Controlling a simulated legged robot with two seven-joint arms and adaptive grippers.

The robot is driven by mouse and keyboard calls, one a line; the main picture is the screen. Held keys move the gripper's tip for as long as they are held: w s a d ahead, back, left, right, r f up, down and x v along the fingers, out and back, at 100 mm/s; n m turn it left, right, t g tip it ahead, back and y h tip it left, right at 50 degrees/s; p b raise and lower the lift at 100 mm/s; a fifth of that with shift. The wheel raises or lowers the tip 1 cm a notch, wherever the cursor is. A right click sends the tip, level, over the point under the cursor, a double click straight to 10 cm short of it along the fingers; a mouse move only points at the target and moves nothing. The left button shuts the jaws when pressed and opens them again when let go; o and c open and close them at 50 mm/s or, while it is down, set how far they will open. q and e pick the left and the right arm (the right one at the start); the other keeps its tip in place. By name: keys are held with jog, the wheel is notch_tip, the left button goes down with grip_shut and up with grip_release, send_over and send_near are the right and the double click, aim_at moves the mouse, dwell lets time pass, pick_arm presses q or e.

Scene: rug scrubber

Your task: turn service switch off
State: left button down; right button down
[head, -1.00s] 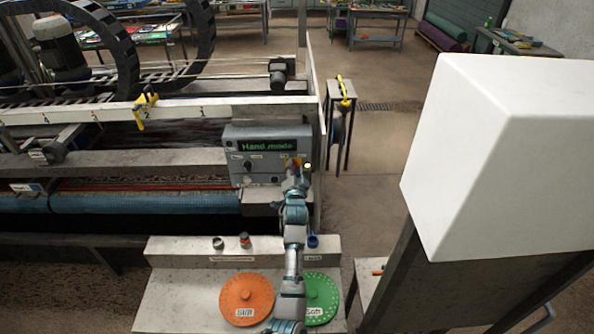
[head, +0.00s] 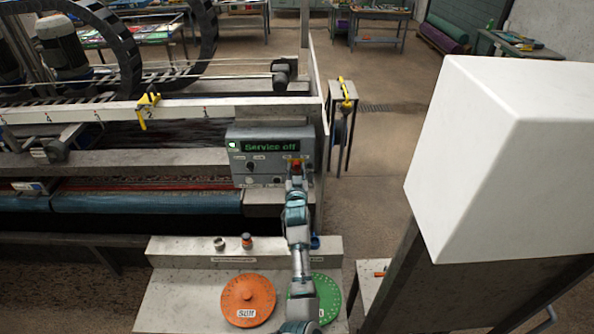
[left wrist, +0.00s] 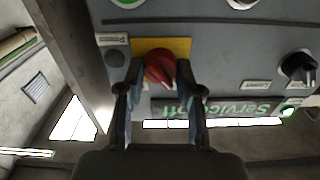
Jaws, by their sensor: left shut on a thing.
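The grey control panel (head: 262,137) stands at the end of the machine, and its green display (head: 270,147) reads "Service off". The service switch is a red rotary knob (left wrist: 160,68) on a yellow plate (left wrist: 180,46), seen in the left wrist view. My left gripper (left wrist: 160,80) is shut on the red knob, one finger on each side. In the head view, my left gripper (head: 296,172) covers most of the knob at the panel's right part. My right gripper does not show.
A black knob (left wrist: 298,68) sits on the same panel, apart from my fingers. Below the panel, an orange disc (head: 247,300) and a green disc (head: 327,298) lie on a light bench (head: 180,290). A large white box (head: 490,150) fills the right side.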

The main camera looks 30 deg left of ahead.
aim_at(297, 144)
pick_arm(q)
jog(key=shift+f+n, duration=0.4)
jog(key=shift+f, duration=0.2)
jog(key=c, duration=1)
grip_release()
jog(key=shift+o, duration=1.3)
jog(key=shift+w, duration=0.25)
jog(key=shift+a+r, duration=0.1)
jog(key=shift+r, duration=0.45)
notch_tip(297, 144, up, 9)
jog(key=shift+r, duration=0.1)
jog(key=shift+w, duration=0.1)
